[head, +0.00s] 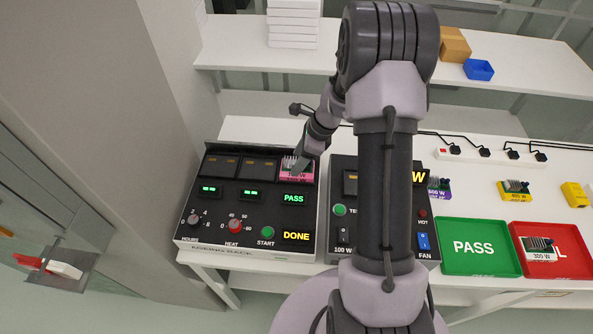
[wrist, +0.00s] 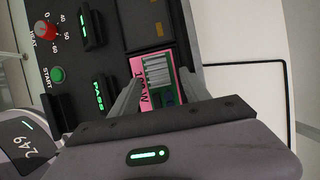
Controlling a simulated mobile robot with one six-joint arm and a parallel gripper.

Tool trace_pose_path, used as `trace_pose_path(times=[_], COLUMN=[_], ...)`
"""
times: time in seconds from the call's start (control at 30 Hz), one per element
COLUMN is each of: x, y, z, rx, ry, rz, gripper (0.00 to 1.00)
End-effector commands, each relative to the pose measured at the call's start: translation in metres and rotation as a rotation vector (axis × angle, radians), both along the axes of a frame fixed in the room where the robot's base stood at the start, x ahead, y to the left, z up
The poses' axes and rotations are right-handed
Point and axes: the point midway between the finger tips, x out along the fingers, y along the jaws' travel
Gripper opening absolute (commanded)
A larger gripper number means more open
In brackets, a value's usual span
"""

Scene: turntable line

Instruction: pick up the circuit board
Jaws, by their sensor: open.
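The circuit board (head: 297,176) has a pink base marked 100 W and a silver finned heatsink. It sits in the right slot of the ageing rack (head: 215,255), above a lit PASS display. In the wrist view the board (wrist: 158,72) lies between and just beyond the two fingers. My gripper (wrist: 162,86) is open, with one finger on each side of the board, and I cannot tell whether they touch it. In the head view my gripper (head: 301,158) is over that slot and partly hides the board.
Right of the rack stands a test unit (head: 341,247), partly hidden by my arm. Further right are a purple board (head: 440,189), a yellow board (head: 515,190), a green PASS tray (head: 480,270) and a red tray (head: 575,268) holding a board. A power strip (head: 490,155) lies behind.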

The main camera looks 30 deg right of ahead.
Motion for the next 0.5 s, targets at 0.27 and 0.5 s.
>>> trace_pose_path(times=[0.27,0.5], x=[0.0,0.0001], y=[-0.0005,-0.0004], z=[0.0023,0.0024], rx=[-0.001,-0.001], ry=[-0.001,-0.001], rz=[0.0,0.001], gripper=[0.21,0.0])
